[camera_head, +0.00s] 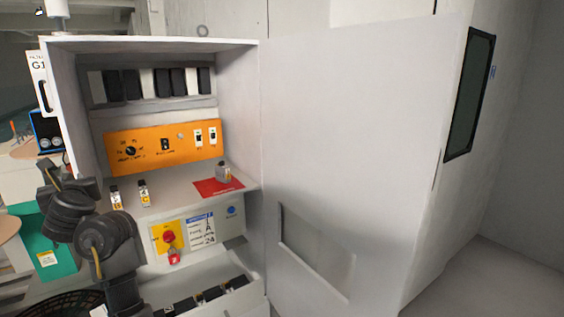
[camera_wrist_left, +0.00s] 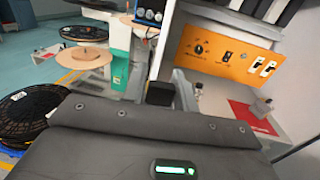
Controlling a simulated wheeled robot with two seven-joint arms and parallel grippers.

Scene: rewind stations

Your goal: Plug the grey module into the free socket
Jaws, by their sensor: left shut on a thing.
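A small grey module (camera_head: 223,172) with a yellow mark stands on the red mat (camera_head: 207,188) on the cabinet's shelf; it also shows small in the left wrist view (camera_wrist_left: 262,105). My left gripper (camera_wrist_left: 172,94) is shut on a dark block (camera_wrist_left: 160,93), which I cannot identify, in front of the cabinet. In the head view my arm comes from the left; its fingertips do not show clearly. I cannot tell which socket is free.
An orange panel (camera_head: 165,146) with a knob and switches is above the shelf; dark and white units (camera_head: 155,83) line the bay above. A red switch (camera_head: 169,237) is below. The open door (camera_head: 360,140) fills the right side. Black reels (camera_wrist_left: 32,112) stand at left.

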